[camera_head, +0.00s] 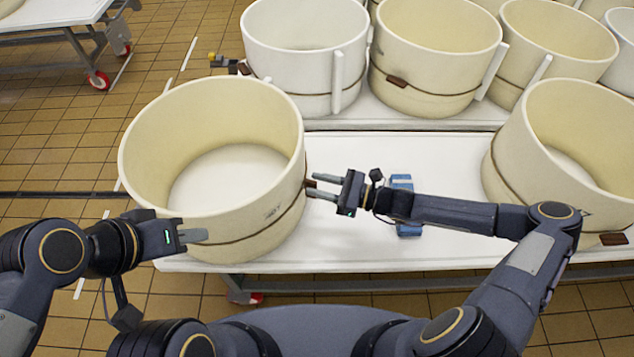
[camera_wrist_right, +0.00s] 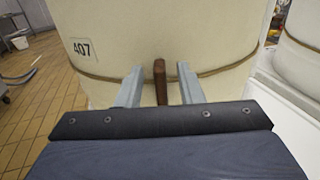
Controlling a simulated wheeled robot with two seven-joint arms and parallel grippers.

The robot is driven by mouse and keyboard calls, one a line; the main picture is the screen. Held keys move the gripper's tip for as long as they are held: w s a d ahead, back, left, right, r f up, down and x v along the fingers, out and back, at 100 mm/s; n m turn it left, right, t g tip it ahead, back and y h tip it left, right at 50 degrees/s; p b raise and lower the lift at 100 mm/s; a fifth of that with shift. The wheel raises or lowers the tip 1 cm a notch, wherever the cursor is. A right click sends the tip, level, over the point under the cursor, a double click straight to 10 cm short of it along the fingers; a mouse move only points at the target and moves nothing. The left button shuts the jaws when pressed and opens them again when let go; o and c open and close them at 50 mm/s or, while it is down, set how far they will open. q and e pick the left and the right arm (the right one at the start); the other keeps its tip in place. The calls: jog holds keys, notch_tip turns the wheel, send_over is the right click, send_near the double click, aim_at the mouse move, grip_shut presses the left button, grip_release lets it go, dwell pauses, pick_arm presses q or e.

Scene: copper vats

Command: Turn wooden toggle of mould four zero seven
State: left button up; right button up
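The cream mould (camera_head: 215,215) stands at the front left of the white table in the head view. Its label 407 (camera_wrist_right: 82,48) shows in the right wrist view, with a cord (camera_wrist_right: 215,71) round the wall. The brown wooden toggle (camera_wrist_right: 160,80) hangs upright on the cord, between the two fingers of my right gripper (camera_wrist_right: 158,88). The fingers are open, with a gap on each side of the toggle. In the head view my right gripper (camera_head: 318,185) is at the mould's right side. My left gripper (camera_head: 195,235) is at the mould's front left wall; its finger gap is not clear.
Another mould (camera_head: 520,150) stands at the right of the same table (camera_head: 400,255). A blue object (camera_head: 408,230) lies under my right forearm. More moulds (camera_head: 430,65) stand on a table behind. A wheeled table (camera_head: 50,15) is at the far left.

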jog(key=shift+w+a, duration=0.15)
jog(key=shift+a, duration=0.3)
grip_shut()
